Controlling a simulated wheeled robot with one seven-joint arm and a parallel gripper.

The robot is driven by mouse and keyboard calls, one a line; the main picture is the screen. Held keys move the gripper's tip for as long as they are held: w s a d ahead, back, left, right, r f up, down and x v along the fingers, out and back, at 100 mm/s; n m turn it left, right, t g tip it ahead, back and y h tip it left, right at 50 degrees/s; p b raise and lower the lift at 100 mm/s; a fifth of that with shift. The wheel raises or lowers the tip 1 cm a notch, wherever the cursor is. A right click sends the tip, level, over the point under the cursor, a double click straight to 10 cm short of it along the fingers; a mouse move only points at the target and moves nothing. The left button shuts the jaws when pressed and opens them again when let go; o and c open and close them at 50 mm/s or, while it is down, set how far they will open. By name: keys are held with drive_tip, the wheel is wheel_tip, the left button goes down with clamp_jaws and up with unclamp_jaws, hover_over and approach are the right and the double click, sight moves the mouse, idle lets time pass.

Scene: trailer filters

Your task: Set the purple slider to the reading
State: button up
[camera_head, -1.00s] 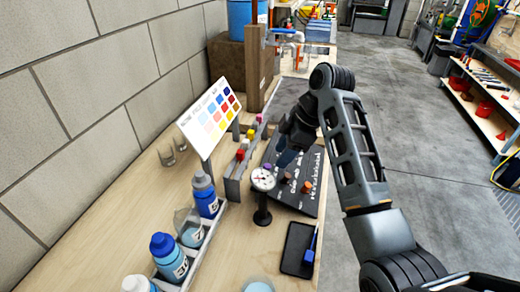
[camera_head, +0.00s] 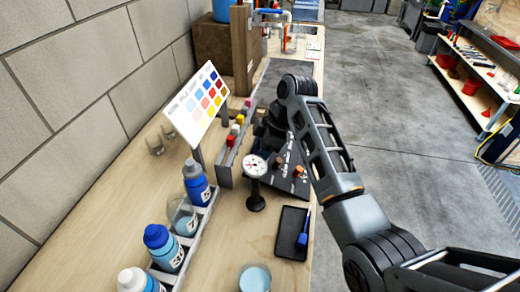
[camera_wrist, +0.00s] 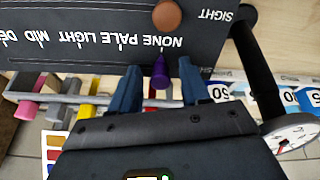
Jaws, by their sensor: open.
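In the wrist view the purple slider (camera_wrist: 160,73) stands between the two blue fingers of my gripper (camera_wrist: 159,88). The fingers are open, one on each side, with gaps to the slider. The slider is beside the word NONE on the dark board (camera_wrist: 60,45), whose upside-down scale continues with PALE, LIGHT and MID. A dial gauge (camera_wrist: 290,135) is at the right edge; it also shows in the head view (camera_head: 255,167), its reading too small to tell. In the head view my gripper is over the board, its fingertips hidden, and the purple slider cannot be made out.
A brown-orange round knob (camera_wrist: 167,15) is on the board near the slider. A colour chart (camera_head: 198,103) stands behind a grey rail with coloured blocks (camera_head: 233,138). Numbered bottles (camera_head: 164,248) and a black tray (camera_head: 291,233) with a blue-handled tool are nearer.

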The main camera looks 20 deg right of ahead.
clamp_jaws()
idle(0.3)
idle(0.3)
